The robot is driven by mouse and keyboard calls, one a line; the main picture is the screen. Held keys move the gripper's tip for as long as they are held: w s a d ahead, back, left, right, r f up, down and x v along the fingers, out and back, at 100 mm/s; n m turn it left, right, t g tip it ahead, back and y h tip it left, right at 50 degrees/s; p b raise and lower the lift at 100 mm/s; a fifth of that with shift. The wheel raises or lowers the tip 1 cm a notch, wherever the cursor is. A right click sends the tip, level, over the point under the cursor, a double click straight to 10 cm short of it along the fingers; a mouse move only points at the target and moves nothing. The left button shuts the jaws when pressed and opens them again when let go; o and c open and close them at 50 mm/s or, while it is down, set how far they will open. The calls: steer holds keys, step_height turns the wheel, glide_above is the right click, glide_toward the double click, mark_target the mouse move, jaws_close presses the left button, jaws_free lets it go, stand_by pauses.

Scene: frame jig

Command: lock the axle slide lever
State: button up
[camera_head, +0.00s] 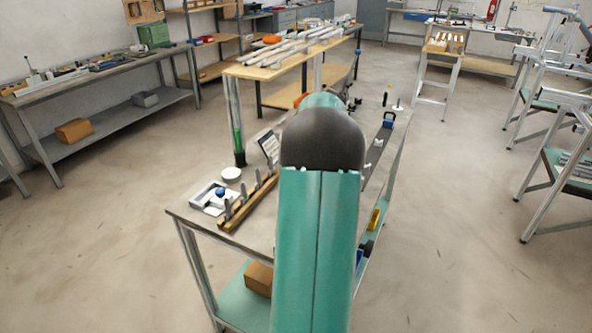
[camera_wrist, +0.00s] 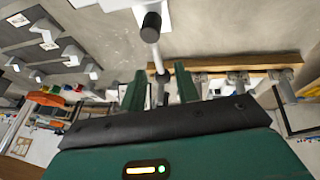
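In the wrist view a light metal rod with a dark cylindrical grip (camera_wrist: 151,24), probably the slide lever, stands out from a white block (camera_wrist: 181,14). My gripper (camera_wrist: 160,78) has its two green fingers apart. The rod's lower part runs in line with the gap between them; I cannot tell whether it lies between the fingers or beyond them, and no finger visibly touches it. In the head view my arm hides my gripper and whatever is in front of it, and I cannot make out the lever there.
A wooden rack (camera_head: 233,214) with several upright grey pegs is on the workbench (camera_head: 188,213), beside a white fixture with a blue ball (camera_head: 220,192). The rack's wood strip also shows in the wrist view (camera_wrist: 215,70), close beyond the fingers. Open floor lies left and right of the bench.

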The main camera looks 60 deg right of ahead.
steer(key=v, duration=1.1)
steer(key=shift+s+r, duration=0.15)
steer(key=shift+r, duration=0.15)
